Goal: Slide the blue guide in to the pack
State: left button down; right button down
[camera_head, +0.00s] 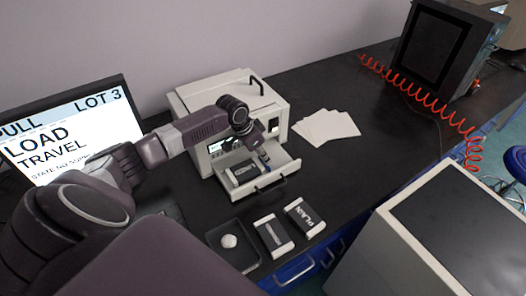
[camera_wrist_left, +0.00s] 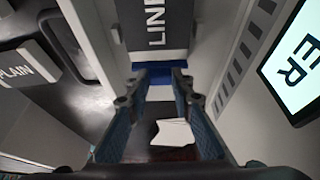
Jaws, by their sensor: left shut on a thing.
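The pack (camera_head: 242,174), dark with pale ends, lies in the pulled-out drawer (camera_head: 283,176) of the white machine. In the left wrist view the pack (camera_wrist_left: 157,28) reads "LINE" and has a pale end band. The blue guide (camera_wrist_left: 179,75) is a blue strip across that end; whether it touches the pack I cannot tell. My left gripper (camera_wrist_left: 158,84) is shut on the guide, with a finger on each side. In the head view my left gripper (camera_head: 264,156) reaches down into the drawer and mostly hides the guide. My right gripper is not in view.
The machine body (camera_head: 215,100) stands behind the drawer. In front are a dark tray (camera_head: 237,262) with a white lump, a striped pack (camera_head: 273,236) and a pack marked "PLAIN" (camera_head: 305,217). White sheets (camera_head: 327,127) lie to the right. A monitor (camera_head: 70,130) stands left.

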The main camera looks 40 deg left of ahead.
pick_arm(q)
jog(key=c, duration=1.7)
grip_release()
jog(key=shift+w+d, duration=0.25)
jog(key=shift+w, duration=0.25)
jog(key=shift+s+a, duration=0.1)
jog(key=shift+s, duration=0.15)
jog(key=shift+a+r, duration=0.1)
jog(key=shift+r, duration=0.35)
jog(key=v, duration=1.1)
jog(key=shift+s, duration=0.3)
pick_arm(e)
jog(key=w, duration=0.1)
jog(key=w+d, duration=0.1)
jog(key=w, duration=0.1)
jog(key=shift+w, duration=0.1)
pick_arm(q)
jog(key=shift+c, duration=0.3)
